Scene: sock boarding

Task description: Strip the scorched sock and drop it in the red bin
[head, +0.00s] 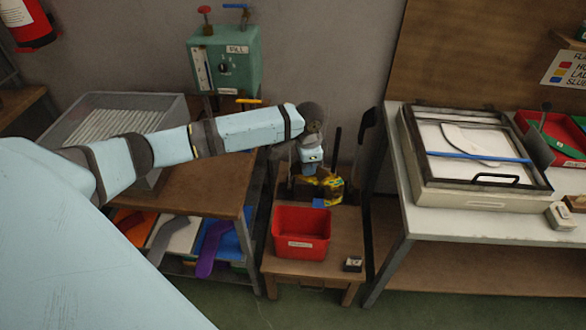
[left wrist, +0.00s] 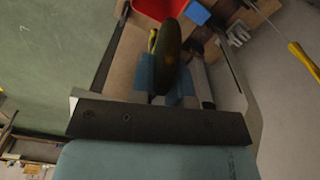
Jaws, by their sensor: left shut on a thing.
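My left gripper (head: 315,172) reaches in from the left and points down over the small wooden stand, behind the red bin. It is shut on the scorched sock (head: 329,190), a yellow piece with dark patches at the fingertips. In the left wrist view a dark, oval, brownish shape (left wrist: 167,55) sits between the blue fingers of the gripper (left wrist: 166,80), with a sliver of yellow beside it. I cannot tell whether the sock is still on a form. The red bin (head: 301,243) has a white label and stands open; its edge shows in the left wrist view (left wrist: 160,8).
A small blue block (head: 318,202) lies behind the bin, and a small dark device (head: 352,264) is at its right. A teal cabinet (head: 226,60) stands behind. A bench (head: 400,150) with a framed tray is at the right, a grey crate (head: 75,125) at the left.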

